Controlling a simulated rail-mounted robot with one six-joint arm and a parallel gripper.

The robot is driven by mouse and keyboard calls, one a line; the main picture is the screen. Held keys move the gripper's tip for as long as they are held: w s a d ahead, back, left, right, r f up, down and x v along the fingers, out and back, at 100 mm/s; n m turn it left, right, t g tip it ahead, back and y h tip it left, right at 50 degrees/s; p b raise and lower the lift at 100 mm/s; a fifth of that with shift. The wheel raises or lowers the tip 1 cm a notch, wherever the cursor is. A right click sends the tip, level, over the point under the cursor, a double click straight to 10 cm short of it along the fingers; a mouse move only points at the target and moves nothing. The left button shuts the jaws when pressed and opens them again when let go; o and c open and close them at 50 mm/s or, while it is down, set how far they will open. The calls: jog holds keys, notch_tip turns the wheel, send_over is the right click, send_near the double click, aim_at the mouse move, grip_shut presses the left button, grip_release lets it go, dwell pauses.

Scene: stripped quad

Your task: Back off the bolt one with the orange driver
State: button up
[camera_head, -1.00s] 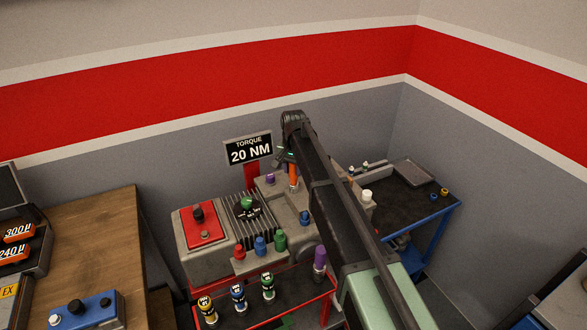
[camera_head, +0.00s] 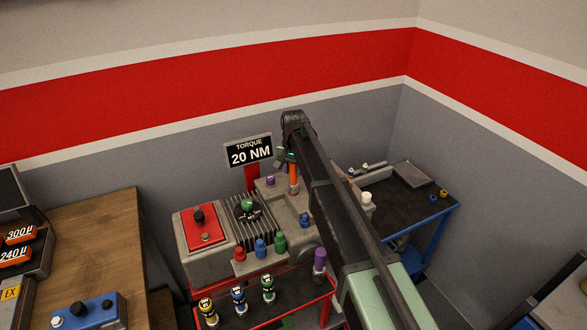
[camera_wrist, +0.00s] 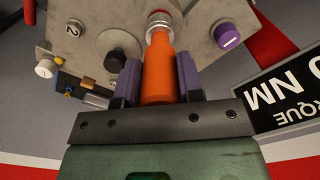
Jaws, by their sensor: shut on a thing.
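My gripper (camera_wrist: 158,68) is shut on the orange driver (camera_wrist: 160,85), its purple pads pressing the handle from both sides. The driver's silver end (camera_wrist: 158,22) points at the grey block face (camera_wrist: 100,20); whether it sits on a bolt there cannot be told. In the head view the orange driver (camera_head: 294,182) stands upright above the back right part of the grey machine (camera_head: 285,208), and the arm hides part of that area. I can make out no mark for bolt one.
A "TORQUE 20 NM" sign (camera_head: 249,151) stands just behind. Coloured knobs and caps, such as the purple cap (camera_wrist: 227,36) and black knob (camera_wrist: 115,61), rise close by. A red tray (camera_head: 285,318) with several drivers lies in front. A blue cart (camera_head: 425,220) stands right.

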jog(key=shift+r+p, duration=1.4)
jog(key=shift+r, duration=0.25)
notch_tip(320, 180, up, 4)
jog(key=p, duration=0.4)
jog(key=shift+r, duration=0.1)
